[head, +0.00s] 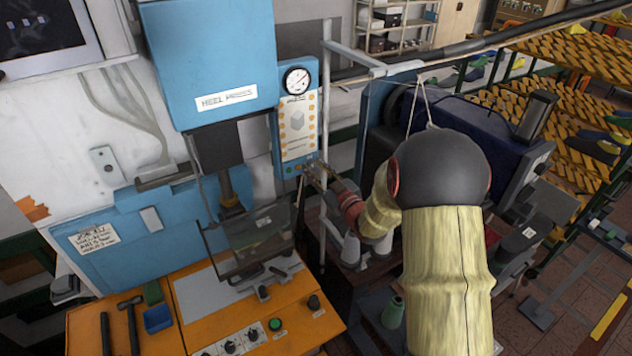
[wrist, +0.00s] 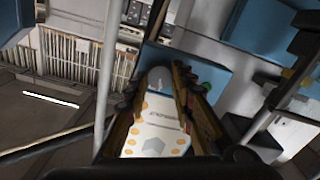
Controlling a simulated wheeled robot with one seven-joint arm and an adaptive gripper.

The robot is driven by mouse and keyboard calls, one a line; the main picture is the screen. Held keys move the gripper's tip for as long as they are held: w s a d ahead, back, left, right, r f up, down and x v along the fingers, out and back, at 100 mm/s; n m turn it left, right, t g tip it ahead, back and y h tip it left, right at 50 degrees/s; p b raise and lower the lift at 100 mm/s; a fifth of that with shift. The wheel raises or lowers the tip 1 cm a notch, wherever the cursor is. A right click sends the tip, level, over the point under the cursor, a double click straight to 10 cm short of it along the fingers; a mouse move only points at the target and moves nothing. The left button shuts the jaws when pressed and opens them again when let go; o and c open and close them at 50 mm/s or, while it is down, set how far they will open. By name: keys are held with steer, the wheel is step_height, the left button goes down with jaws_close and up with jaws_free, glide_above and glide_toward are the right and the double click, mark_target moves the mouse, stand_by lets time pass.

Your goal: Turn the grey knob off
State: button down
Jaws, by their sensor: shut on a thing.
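My gripper (head: 310,172) is at the lower end of the blue gauge panel (head: 285,143), beside its row of small controls. In the wrist view, my gripper (wrist: 158,82) has its two fingers closed in on a grey rounded piece (wrist: 158,77), which looks like the grey knob. The fingers cover its sides, so its exact turn position cannot be told. In the head view the knob is hidden at the fingertips. The panel's white label with yellow dots (wrist: 152,138) lies between the fingers in the wrist view.
The blue heel press (head: 215,50) stands left of the panel, with a clear guard (head: 250,238) below. A thin upright post (head: 325,130) is close to my gripper. The orange bench (head: 200,310) holds dark knobs, a green button (head: 275,325) and tools.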

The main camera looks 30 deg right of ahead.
steer(key=n+b, duration=0.2)
steer(key=b, duration=0.2)
steer(key=n+b, duration=0.2)
steer(key=b, duration=0.2)
steer(key=f+n+b, duration=0.1)
steer(key=n+b, duration=0.2)
steer(key=b, duration=0.2)
steer(key=shift+a, duration=0.1)
steer(key=n+b, duration=0.3)
steer(key=b, duration=0.3)
steer(key=n+b, duration=0.3)
steer(key=b, duration=0.1)
steer(key=shift+r+n+b, duration=0.15)
steer(key=shift+n+b, duration=0.15)
steer(key=shift+n, duration=0.1)
steer(key=shift+r, duration=0.15)
steer(key=c, duration=1.6)
jaws_free()
steer(key=shift+o, duration=0.5)
